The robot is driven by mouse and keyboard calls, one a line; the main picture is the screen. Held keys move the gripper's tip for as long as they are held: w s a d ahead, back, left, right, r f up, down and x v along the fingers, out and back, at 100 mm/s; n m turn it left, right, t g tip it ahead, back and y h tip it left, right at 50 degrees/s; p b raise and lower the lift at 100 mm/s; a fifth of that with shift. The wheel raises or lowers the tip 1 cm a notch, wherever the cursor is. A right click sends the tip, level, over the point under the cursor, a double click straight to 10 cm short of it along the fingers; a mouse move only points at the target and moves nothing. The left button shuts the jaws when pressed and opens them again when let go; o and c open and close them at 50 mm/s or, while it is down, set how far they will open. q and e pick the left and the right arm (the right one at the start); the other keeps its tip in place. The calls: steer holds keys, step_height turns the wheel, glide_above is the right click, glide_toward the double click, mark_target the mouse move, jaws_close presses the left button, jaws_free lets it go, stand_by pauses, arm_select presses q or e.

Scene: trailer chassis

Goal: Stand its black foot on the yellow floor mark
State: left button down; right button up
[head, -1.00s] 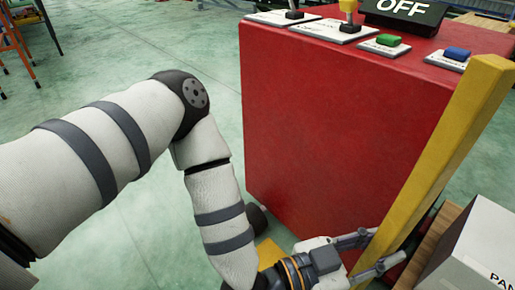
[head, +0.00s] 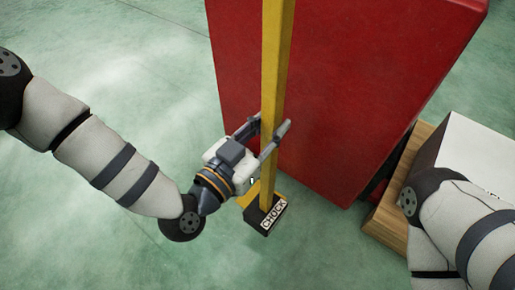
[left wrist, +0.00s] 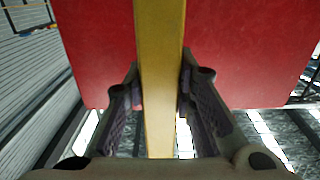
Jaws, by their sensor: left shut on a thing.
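A tall yellow post (head: 275,75) stands nearly upright in front of the red cabinet. Its black foot (head: 262,220), with a white CHOCK label, is at its lower end. My left gripper (head: 270,124) is shut on the post above the foot; in the left wrist view the post (left wrist: 160,75) runs between both fingers. Part of the yellow floor mark (head: 245,199) shows just behind and left of the foot, which overlaps it in the picture. I cannot tell whether the foot touches the floor. My right gripper is not in view.
The red cabinet (head: 330,90) stands close behind the post. To the right, a white box (head: 470,150) sits on a wooden pallet (head: 387,225), partly hidden by my right arm. The green floor (head: 310,255) in front is clear.

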arm_select(q)
steer(key=w+a+f+b, duration=0.1)
steer(key=w+f+b, duration=0.7)
steer(key=w+f, duration=0.3)
steer(key=shift+w+a+f, duration=0.25)
steer(key=shift+f, duration=0.3)
steer(key=c, duration=1.3)
jaws_free()
steer(key=shift+c, duration=0.2)
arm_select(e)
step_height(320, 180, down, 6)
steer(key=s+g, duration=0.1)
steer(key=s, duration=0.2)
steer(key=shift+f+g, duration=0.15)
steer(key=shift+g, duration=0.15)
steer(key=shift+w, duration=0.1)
arm_select(q)
steer(key=p+v, duration=0.4)
steer(key=v, duration=0.8)
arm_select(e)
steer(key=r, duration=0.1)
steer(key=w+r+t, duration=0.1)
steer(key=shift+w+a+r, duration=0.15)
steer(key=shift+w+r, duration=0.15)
